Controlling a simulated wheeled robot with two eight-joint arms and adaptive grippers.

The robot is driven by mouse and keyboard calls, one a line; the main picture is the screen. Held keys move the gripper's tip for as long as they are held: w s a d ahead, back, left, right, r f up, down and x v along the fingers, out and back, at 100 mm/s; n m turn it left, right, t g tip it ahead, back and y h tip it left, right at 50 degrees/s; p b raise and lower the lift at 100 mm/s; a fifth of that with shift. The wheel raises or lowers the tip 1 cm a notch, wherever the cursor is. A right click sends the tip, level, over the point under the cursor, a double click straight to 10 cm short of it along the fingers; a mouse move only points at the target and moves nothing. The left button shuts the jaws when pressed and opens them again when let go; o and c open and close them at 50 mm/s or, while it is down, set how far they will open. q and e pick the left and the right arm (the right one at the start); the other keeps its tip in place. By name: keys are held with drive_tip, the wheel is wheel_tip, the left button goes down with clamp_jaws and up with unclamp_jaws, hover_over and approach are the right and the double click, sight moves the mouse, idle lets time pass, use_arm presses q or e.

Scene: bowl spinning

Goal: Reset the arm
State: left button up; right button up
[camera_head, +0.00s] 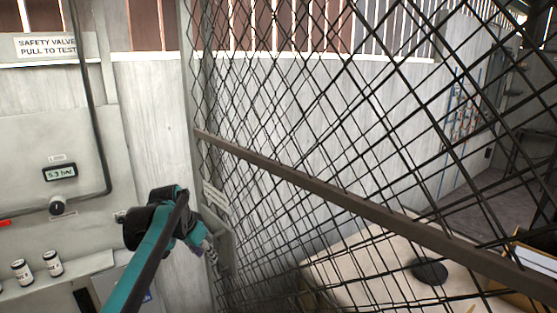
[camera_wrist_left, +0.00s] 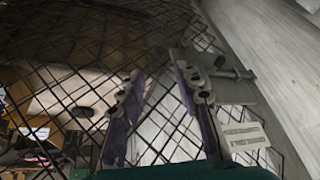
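My left arm comes up from the bottom left in the head view. Its gripper (camera_head: 210,252) is small there, beside the metal post at the edge of the wire mesh fence (camera_head: 320,130). In the left wrist view the two fingers of the left gripper (camera_wrist_left: 158,85) stand apart with a clear gap, and nothing is between them. The mesh shows behind and through the gap. A grey bolt-like fitting (camera_wrist_left: 232,73) lies close to the right finger; I cannot tell whether they touch. My right gripper is in neither view.
A wall panel at the left carries a pressure display (camera_head: 59,172), a dark knob (camera_head: 57,206) and a ledge with two small jars (camera_head: 22,272). A brown rail (camera_head: 330,190) crosses the mesh. Behind it is a pale surface with a black disc (camera_head: 430,271).

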use_arm(q)
drive_tip(key=s+d+f+n+t+b, duration=0.1)
drive_tip(key=s+f+b, duration=0.2)
drive_tip(key=s+f, duration=0.4)
drive_tip(key=s+d+f+n+y+b, duration=0.1)
drive_tip(key=s+f+n+b, duration=0.1)
drive_tip(key=s+f, duration=0.5)
drive_tip(key=s+d+f+n+t+b, duration=0.1)
drive_tip(key=s+f+b, duration=0.3)
drive_tip(key=s, duration=1.2)
wheel_tip(320, 180, down, 4)
drive_tip(key=shift+s+d+f+n+t+b, duration=0.1)
drive_tip(key=shift+s+d+n+t+b, duration=0.15)
drive_tip(key=shift+n, duration=0.25)
